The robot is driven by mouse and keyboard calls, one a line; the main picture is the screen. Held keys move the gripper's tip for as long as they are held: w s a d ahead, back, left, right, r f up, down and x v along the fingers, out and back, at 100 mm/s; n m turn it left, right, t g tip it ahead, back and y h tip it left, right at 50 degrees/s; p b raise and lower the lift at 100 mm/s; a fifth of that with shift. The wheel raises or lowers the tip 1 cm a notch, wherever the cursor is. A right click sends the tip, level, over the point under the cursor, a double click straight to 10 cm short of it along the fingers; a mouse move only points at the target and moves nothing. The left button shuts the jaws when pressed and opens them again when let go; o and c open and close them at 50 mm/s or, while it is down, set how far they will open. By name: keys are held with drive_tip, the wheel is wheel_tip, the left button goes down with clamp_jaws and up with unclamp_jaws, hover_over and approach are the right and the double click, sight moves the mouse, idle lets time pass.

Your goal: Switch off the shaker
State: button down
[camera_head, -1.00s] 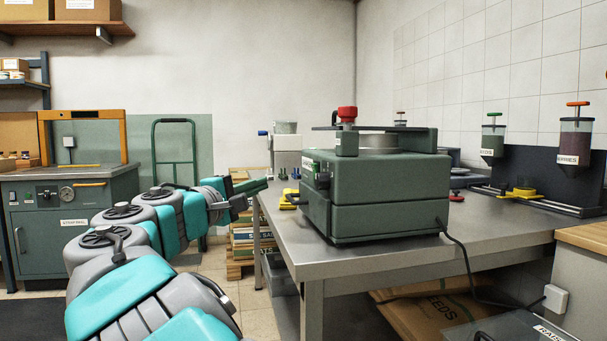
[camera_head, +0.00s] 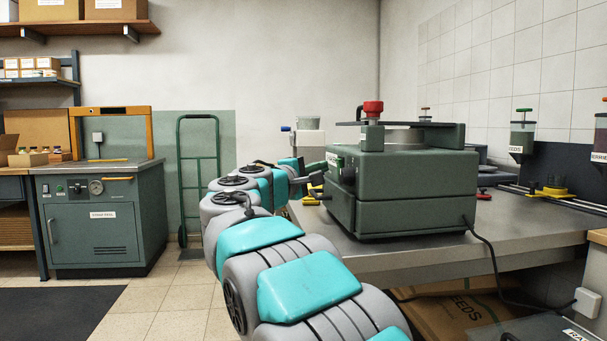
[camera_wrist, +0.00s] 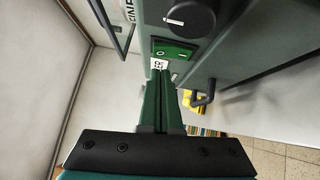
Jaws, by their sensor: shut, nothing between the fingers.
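The shaker (camera_head: 405,190) is a dark green boxy machine with a red knob (camera_head: 373,107) on top, standing on the metal table. In the wrist view its panel (camera_wrist: 225,55) fills the upper part, with a black round knob (camera_wrist: 190,18) and a green rocker switch (camera_wrist: 173,50) marked O and I. A small white label lies below the switch. My gripper (camera_wrist: 160,78) is shut and empty, its green fingers pointing at the panel just below the switch. I cannot tell if the tips touch. In the head view my gripper (camera_head: 318,178) is beside the shaker's left face.
Dark bar handles (camera_wrist: 203,98) stick out near the panel. The steel table (camera_head: 420,250) runs to the right, with a power cable (camera_head: 490,262) from the shaker hanging over its edge. Seed dispensers (camera_head: 521,140) stand behind. Open floor lies left, before a green cabinet (camera_head: 100,225).

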drive_tip(key=shift+w+d+r, duration=0.15)
drive_tip(key=shift+w+d, duration=0.1)
drive_tip(key=shift+d, duration=0.55)
drive_tip(key=shift+d, duration=0.1)
drive_tip(key=shift+d+r+m+p, duration=0.2)
drive_tip(key=shift+m+p, duration=0.1)
drive_tip(key=shift+p, duration=0.1)
